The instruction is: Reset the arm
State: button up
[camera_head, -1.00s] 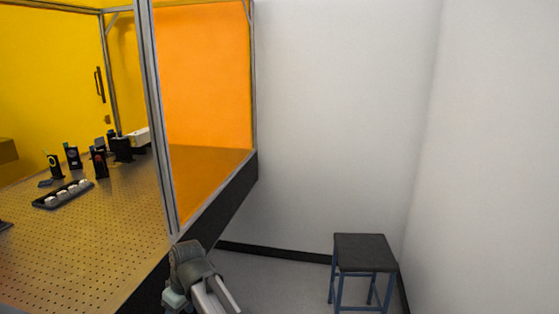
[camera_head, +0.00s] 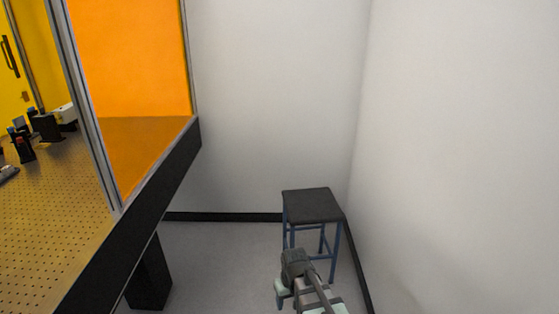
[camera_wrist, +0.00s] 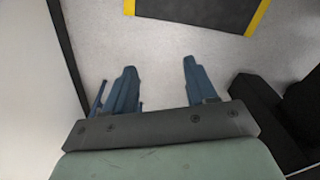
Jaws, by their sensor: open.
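My gripper (camera_wrist: 160,80) is in the wrist view, with its two bluish fingers apart and nothing between them. It is over bare grey floor. In the head view, part of my arm (camera_head: 300,280) is low in the picture, in front of the stool and right of the table. The fingers cannot be made out there.
A stool (camera_head: 312,205) with a dark seat and blue legs stands near the wall corner. The perforated optical table (camera_head: 50,215) with orange panels (camera_head: 135,60) is at left, with several small optics on it. A dark mat (camera_wrist: 200,10) with yellow edges lies on the floor.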

jog(key=s+d+f+m, duration=0.2)
jog(key=s+d+f, duration=0.1)
jog(key=d, duration=0.4)
jog(key=s+d+f+m, duration=0.2)
jog(key=d+f, duration=0.1)
jog(key=d, duration=0.4)
jog(key=s+f+g, duration=0.3)
jog(key=s+f, duration=0.7)
jog(key=s, duration=0.5)
jog(key=s+f+g, duration=0.4)
jog(key=s+f, duration=0.6)
jog(key=s, duration=0.4)
jog(key=shift+s+h, duration=0.3)
jog(key=shift+s, duration=0.05)
